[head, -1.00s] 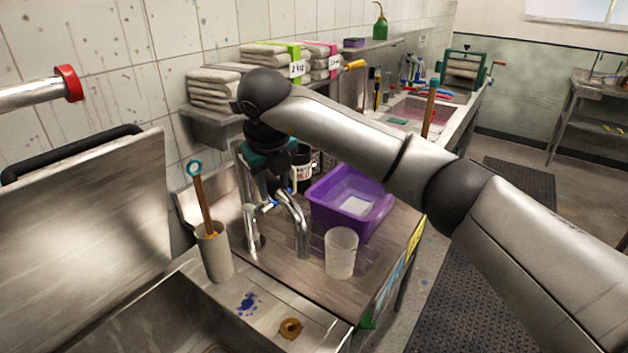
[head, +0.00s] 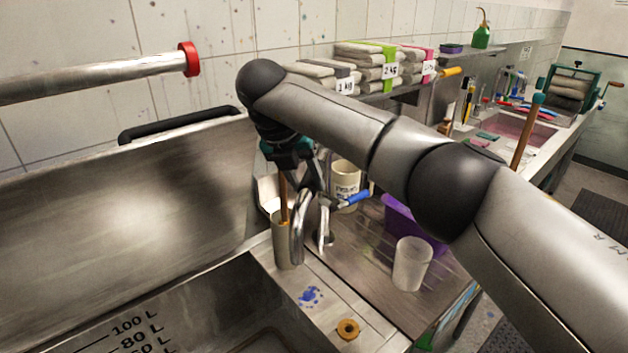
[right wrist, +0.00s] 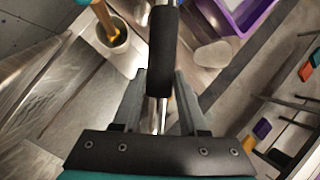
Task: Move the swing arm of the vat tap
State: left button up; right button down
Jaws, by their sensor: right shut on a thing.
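The vat tap's swing arm (head: 299,228) is a bent chrome spout, hanging left of its chrome post (head: 324,226) on the ledge beside the vat. A blue lever (head: 356,197) sticks out to the right near the post. My right gripper (head: 311,180) reaches down from above, partly hidden by its own wrist. In the right wrist view my right gripper (right wrist: 160,80) is shut on the swing arm, at its black sleeve (right wrist: 163,45), with a finger on each side. My left gripper is not in view.
A grey pot (head: 287,246) with a wooden-handled tool stands close by the spout. A frosted beaker (head: 411,264), a purple tub (head: 398,222) and a labelled white container (head: 346,184) stand to the right. The open steel vat (head: 215,300) lies at the front left; a brass-coloured ring (head: 348,329) lies on its ledge.

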jog(key=shift+w+a+r, duration=0.1)
jog(key=shift+a, duration=0.1)
dwell(0.4)
jog(key=shift+c, duration=2.2)
grip_release()
jog(key=v, duration=1.5)
jog(key=shift+b, duration=0.4)
